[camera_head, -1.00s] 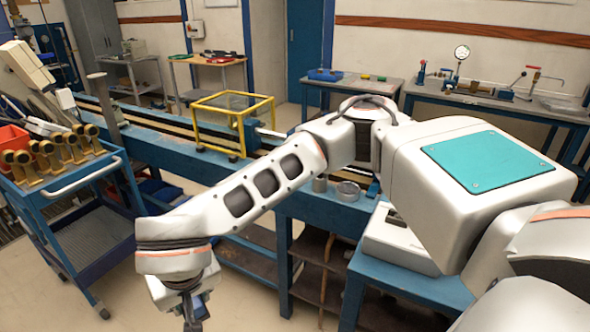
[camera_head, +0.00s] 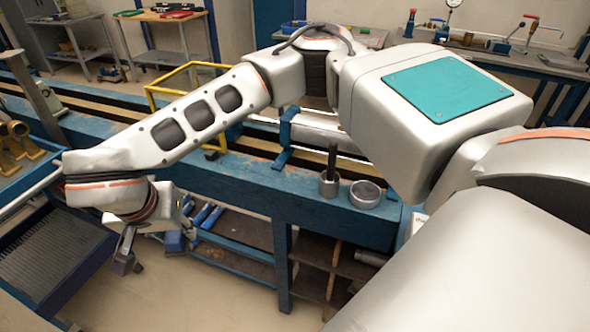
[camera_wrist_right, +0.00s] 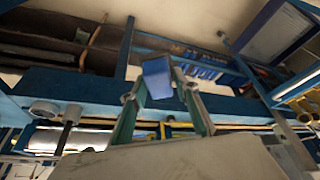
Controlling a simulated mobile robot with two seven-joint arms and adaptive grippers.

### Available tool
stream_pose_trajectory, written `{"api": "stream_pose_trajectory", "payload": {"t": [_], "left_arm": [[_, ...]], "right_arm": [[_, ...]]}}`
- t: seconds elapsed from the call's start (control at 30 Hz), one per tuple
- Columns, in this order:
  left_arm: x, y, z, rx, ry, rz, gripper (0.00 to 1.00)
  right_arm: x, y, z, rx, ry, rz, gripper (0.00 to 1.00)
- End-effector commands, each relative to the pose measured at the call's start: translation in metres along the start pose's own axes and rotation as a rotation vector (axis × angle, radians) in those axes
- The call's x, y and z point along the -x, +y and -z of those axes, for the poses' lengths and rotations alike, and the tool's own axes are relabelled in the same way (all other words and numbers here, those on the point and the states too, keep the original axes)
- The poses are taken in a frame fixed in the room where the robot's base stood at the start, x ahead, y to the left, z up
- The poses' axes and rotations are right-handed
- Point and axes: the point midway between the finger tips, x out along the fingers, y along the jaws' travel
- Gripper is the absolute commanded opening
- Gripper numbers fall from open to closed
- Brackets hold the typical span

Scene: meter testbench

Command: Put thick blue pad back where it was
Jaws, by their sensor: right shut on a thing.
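My right gripper (camera_head: 125,262) hangs at the lower left in the head view, in front of the blue bench and its lower shelf. In the right wrist view my right gripper (camera_wrist_right: 160,88) is shut on a thick blue pad (camera_wrist_right: 157,76), held between the fingertips. The pad cannot be made out clearly in the head view. More blue pieces lie on the lower shelf of the bench (camera_head: 208,216) and show beyond the gripper in the wrist view (camera_wrist_right: 203,71). My left gripper is not in view.
A blue cart (camera_head: 62,262) stands at the left, near the gripper. On the bench (camera_head: 240,172) are a steel pot with a rod (camera_head: 329,183), a round metal dish (camera_head: 365,194) and a yellow frame (camera_head: 150,97). Bare floor (camera_head: 190,290) lies below the gripper.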

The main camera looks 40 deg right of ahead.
Motion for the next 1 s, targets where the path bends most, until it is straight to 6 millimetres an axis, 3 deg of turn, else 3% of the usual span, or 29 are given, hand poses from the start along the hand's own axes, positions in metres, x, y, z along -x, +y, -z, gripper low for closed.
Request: {"api": "stream_pose_trajectory", "payload": {"t": [0.1,0.27,0.5,0.7,0.93,0.97,1.0], "left_arm": [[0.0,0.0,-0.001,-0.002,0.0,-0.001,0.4],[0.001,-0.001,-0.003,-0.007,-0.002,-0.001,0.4],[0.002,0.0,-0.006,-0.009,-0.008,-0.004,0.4],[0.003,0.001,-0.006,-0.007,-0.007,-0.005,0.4],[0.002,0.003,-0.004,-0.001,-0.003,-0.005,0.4],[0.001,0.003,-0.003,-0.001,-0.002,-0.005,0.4],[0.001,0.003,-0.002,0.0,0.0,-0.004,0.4]], "right_arm": [[-0.002,0.009,0.032,-0.398,0.001,-0.165,0.1],[-0.006,0.029,0.069,-0.912,-0.001,-0.38,0.1],[-0.012,0.075,0.125,-1.743,-0.006,-0.73,0.1],[-0.015,0.114,0.16,-2.321,-0.007,-0.974,0.1],[-0.014,0.158,0.194,-2.872,-0.007,-1.203,0.1],[-0.014,0.163,0.197,2.86,0.007,1.196,0.1],[-0.013,0.171,0.202,2.775,0.006,1.161,0.1]]}}
